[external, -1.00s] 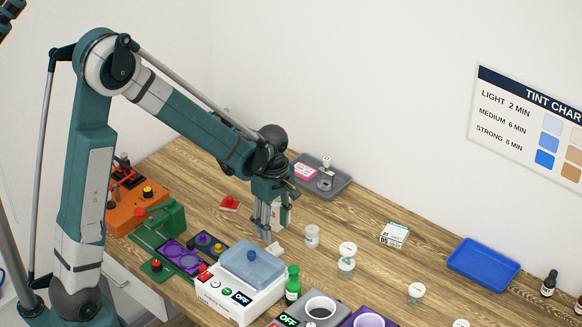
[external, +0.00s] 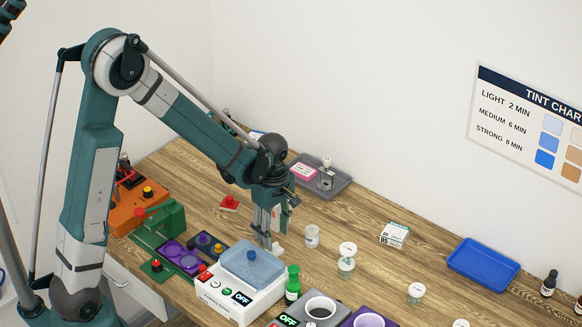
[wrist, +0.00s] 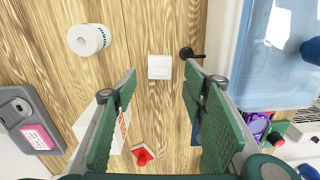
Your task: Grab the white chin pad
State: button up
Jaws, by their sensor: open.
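The white chin pad is most likely the small white square block (wrist: 159,67) lying flat on the wooden table. In the wrist view it is ahead of my gripper (wrist: 160,85), centred in the gap between the two green-padded fingers. In the external view the small white block (external: 278,247) shows beside the fingertips of my gripper (external: 267,244), partly hidden by them. My gripper points down, open and empty. I cannot tell its exact height above the table.
A clear-lidded bath (external: 250,265) stands close in front of my gripper; its blue edge (wrist: 245,60) is at right in the wrist view. A white jar (external: 312,236) and a white box (wrist: 95,122) are nearby. A red knob (external: 230,202) sits farther back.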

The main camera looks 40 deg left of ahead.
aim_at(274, 244)
jog(key=shift+f, duration=2.6)
jog(key=c, duration=0.8)
